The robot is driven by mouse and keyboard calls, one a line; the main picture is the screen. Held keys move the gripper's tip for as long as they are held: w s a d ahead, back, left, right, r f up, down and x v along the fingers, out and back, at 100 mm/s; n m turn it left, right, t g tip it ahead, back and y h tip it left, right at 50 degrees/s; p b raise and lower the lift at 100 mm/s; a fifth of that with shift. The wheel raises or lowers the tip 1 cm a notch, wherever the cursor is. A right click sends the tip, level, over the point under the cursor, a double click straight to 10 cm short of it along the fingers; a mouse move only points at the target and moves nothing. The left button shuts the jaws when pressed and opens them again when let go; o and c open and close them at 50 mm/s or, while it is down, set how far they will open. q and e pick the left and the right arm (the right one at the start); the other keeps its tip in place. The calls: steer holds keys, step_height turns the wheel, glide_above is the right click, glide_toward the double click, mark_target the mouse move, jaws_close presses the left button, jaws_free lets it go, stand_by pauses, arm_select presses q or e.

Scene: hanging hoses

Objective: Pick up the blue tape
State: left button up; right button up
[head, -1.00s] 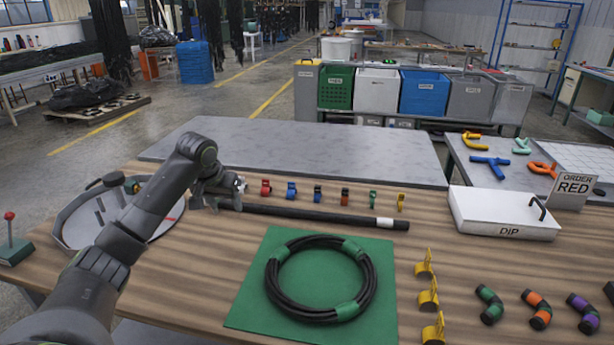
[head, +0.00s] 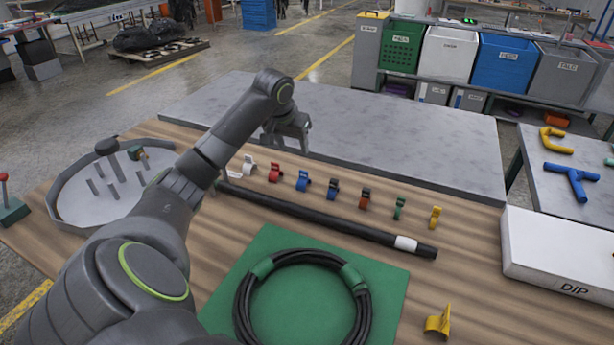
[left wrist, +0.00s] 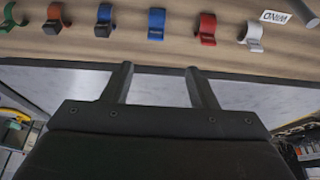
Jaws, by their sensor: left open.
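The blue tape (head: 303,180) is a small roll standing in a row of coloured tapes on the wooden table. It also shows in the left wrist view (left wrist: 156,24), at the top centre. My left gripper (head: 287,140) is over the far side of the row, by the grey slab, close to the blue tape but apart from it. In the left wrist view my left gripper (left wrist: 160,70) has its two fingers spread and nothing between them. The blue tape lies beyond the fingertips, roughly in line with the gap. My right gripper is not in view.
A long black hose (head: 320,215) lies in front of the row. A coiled hose (head: 300,262) lies on a green mat (head: 390,290). The grey slab (head: 400,145) behind is bare.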

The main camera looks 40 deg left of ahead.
mark_target(303, 171)
arm_select(q)
steer(key=x, duration=0.9)
steer(key=shift+s, duration=0.1)
steer(key=shift+d+p+x, duration=0.15)
steer(key=shift+d+x, duration=0.1)
steer(key=shift+x, duration=1.1)
steer(key=shift+d+p+x, duration=0.15)
steer(key=shift+d+x, duration=0.05)
steer(key=shift+x, duration=1.1)
steer(key=c, duration=1)
